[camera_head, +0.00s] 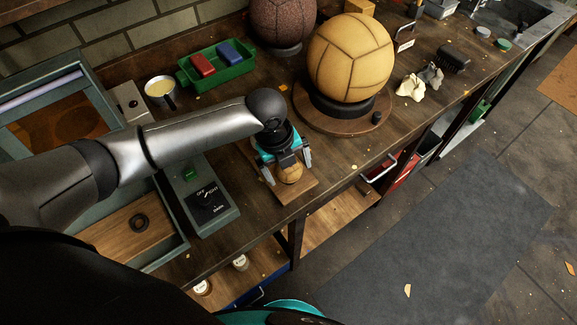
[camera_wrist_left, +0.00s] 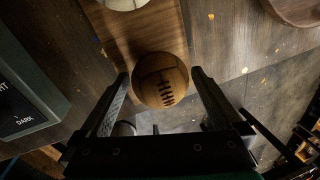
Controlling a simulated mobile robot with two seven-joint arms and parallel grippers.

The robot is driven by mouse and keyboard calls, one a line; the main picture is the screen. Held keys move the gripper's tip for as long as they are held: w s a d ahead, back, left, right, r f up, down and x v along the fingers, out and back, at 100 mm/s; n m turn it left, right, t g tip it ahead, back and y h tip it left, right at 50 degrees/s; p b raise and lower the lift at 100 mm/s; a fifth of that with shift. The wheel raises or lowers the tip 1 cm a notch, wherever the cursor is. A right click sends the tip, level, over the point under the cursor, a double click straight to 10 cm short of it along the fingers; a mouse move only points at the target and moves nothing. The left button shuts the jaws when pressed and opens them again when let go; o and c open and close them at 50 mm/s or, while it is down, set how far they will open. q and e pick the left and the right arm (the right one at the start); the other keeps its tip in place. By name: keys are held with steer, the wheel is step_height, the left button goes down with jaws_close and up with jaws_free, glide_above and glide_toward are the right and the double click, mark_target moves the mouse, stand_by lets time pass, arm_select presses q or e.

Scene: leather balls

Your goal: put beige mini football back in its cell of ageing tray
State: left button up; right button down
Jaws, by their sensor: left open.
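A small tan-brown football (camera_head: 291,174) with dark laces sits at the front end of a narrow wooden board (camera_head: 301,191), near the bench's front edge. In the wrist view the ball (camera_wrist_left: 160,80) lies between the fingertips, with the board (camera_wrist_left: 150,38) behind it. My left gripper (camera_head: 287,167) is open over the ball, one finger on each side; I cannot tell if they touch it. A second, pale round thing (camera_wrist_left: 124,3) is cut off at the wrist view's top edge. I cannot tell which part is the ageing tray; my arm hides the board's rear. My right gripper is not in view.
A large yellow ball (camera_head: 351,60) stands on a round wooden base behind right. A control box with a dial (camera_head: 208,201) is left of the board. A green tray (camera_head: 216,66) and a cup (camera_head: 160,91) stand behind. The open blue-grey cabinet (camera_head: 181,236) is at left.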

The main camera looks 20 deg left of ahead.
mark_target(279, 169)
arm_select(q)
step_height(279, 169, up, 12)
steer(key=s+a+p, duration=0.1)
steer(key=p, duration=0.1)
steer(key=shift+s+a+r, duration=0.2)
steer(key=shift+a, duration=0.15)
steer(key=shift+s, duration=0.1)
